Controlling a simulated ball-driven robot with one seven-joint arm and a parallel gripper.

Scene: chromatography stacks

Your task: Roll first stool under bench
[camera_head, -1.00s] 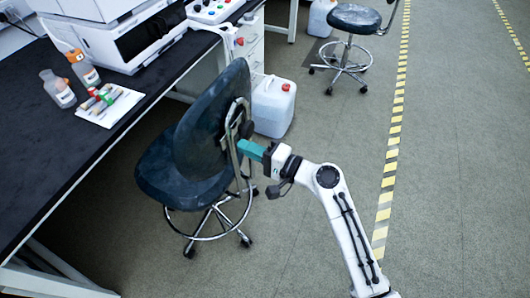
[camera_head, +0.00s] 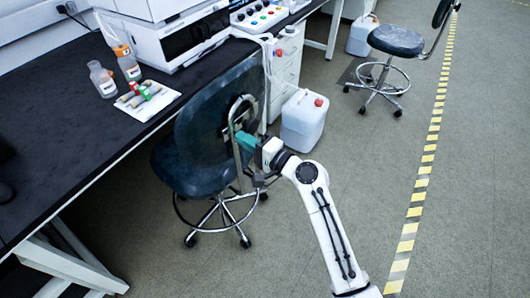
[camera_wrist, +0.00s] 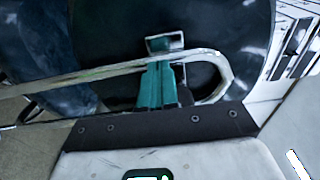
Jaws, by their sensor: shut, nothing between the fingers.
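The near stool has a dark blue seat (camera_head: 190,165), an upright backrest (camera_head: 218,128) and a wheeled chrome base (camera_head: 220,215). It stands at the bench's (camera_head: 100,170) front edge, its backrest overlapping the bench edge in the head view. My gripper (camera_head: 243,139), with teal fingers, is shut and empty at the rear of the backrest. In the wrist view, the teal fingers (camera_wrist: 157,85) reach past the bent chrome backrest bar (camera_wrist: 90,75) to the dark backrest (camera_wrist: 235,40). Whether the fingertips touch it I cannot tell. The seat's far side is hidden.
A white jerrycan (camera_head: 303,122) stands on the floor just right of the stool, by a drawer unit (camera_head: 286,72). A second stool (camera_head: 396,42) is farther back. Floor at right is clear.

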